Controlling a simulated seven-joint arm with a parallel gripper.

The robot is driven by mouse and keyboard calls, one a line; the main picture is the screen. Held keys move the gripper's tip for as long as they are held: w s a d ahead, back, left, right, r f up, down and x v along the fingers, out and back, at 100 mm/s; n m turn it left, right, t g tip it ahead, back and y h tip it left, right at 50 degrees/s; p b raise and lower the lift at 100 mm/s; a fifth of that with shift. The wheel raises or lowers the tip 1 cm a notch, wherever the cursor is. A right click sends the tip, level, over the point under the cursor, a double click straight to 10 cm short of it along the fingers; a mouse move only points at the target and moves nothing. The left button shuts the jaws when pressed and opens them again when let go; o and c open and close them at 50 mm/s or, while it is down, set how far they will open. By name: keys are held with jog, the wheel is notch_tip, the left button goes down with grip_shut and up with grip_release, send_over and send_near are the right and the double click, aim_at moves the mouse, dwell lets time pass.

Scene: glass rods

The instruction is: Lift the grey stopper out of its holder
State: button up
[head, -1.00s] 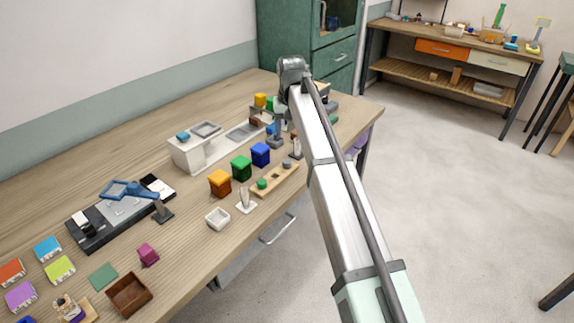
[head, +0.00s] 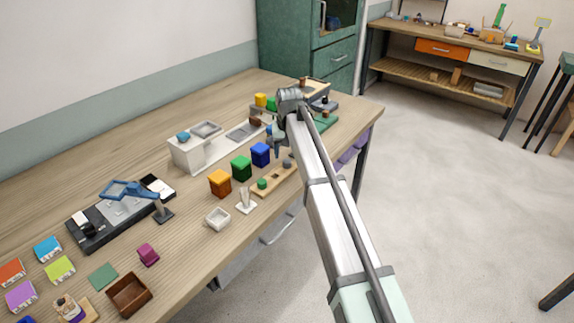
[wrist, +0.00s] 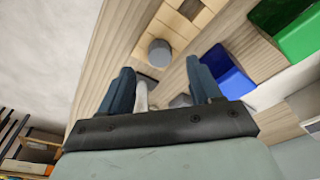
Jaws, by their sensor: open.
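The grey stopper (wrist: 159,52) sits in a pale wooden holder (wrist: 182,28) in the wrist view, its round top showing just beyond my fingertips. In the head view it shows as a small grey top (head: 287,163) at the far end of the holder (head: 272,182). My gripper (wrist: 161,76) is open, its two blue fingers apart, with the stopper not between them. In the head view my gripper (head: 279,151) is close to the stopper's end of the holder. The stopper's lower part is hidden in the holder.
A blue box (head: 260,154), a green box (head: 241,167) and an orange box (head: 220,182) stand beside the holder. A green stopper (head: 262,184) sits at its near end. A whitish upright item (wrist: 141,96) shows between my fingers in the wrist view.

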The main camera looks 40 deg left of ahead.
aim_at(287, 161)
notch_tip(287, 161, down, 4)
jog(key=shift+w+a+f, duration=0.1)
jog(key=shift+w+a, duration=0.05)
jog(key=shift+c, duration=0.4)
jog(key=c, duration=1)
